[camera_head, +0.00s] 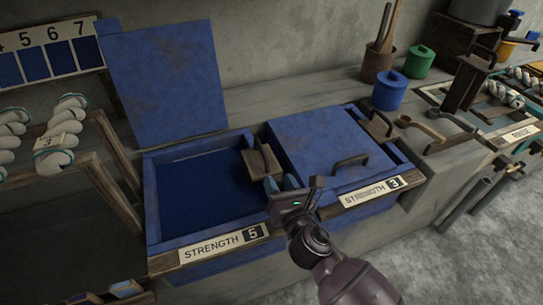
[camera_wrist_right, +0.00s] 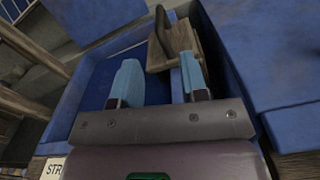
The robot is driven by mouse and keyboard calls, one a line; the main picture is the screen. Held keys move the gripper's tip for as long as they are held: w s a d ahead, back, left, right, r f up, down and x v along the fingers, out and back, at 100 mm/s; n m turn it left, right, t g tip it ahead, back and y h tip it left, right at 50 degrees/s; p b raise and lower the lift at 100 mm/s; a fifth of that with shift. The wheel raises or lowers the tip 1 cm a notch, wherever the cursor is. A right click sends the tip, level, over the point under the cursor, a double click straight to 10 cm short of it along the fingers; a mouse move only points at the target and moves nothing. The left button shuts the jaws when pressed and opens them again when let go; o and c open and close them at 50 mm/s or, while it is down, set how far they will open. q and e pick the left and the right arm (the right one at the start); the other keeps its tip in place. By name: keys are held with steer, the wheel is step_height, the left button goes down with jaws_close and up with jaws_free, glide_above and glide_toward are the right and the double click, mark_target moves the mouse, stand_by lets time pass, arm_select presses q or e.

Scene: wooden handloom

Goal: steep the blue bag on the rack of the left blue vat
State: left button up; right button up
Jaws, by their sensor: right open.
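The left blue vat (camera_head: 152,195) stands open, with dark blue liquid inside and a "STRENGTH 5" label on its front. A wooden block with an upright handle (camera_head: 262,163) sits at the vat's right side; it also shows in the right wrist view (camera_wrist_right: 183,42). I cannot tell whether this is the rack. My right gripper (camera_head: 281,182) is open and empty, its light-blue fingers just on the near side of the block. The gap between the fingers (camera_wrist_right: 160,88) faces the block in the wrist view. I cannot make out a blue bag. My left gripper is out of view.
The left vat's blue lid (camera_head: 165,80) stands raised behind it. The right vat's lid (camera_head: 325,150) is closed, with a handle. Blue (camera_head: 389,92) and green (camera_head: 419,62) lidded pots stand behind. A wooden shelf with yarn skeins (camera_head: 55,155) is at the left.

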mark_target(268, 162)
steer(key=shift+s+f, duration=0.1)
steer(key=shift+f, duration=0.05)
steer(key=shift+a+n, duration=0.1)
steer(key=shift+n, duration=0.2)
steer(key=b+x, duration=0.1)
steer(key=x, duration=0.8)
steer(key=shift+f+b, duration=0.15)
steer(key=shift+b, duration=0.25)
steer(key=shift+w+a, duration=0.15)
steer(key=shift+w, duration=0.5)
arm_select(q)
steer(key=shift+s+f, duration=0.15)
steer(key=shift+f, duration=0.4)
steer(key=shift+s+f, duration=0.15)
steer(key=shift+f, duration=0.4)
arm_select(e)
steer(key=shift+w, duration=0.15)
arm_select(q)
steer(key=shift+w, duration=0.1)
arm_select(e)
jaws_close()
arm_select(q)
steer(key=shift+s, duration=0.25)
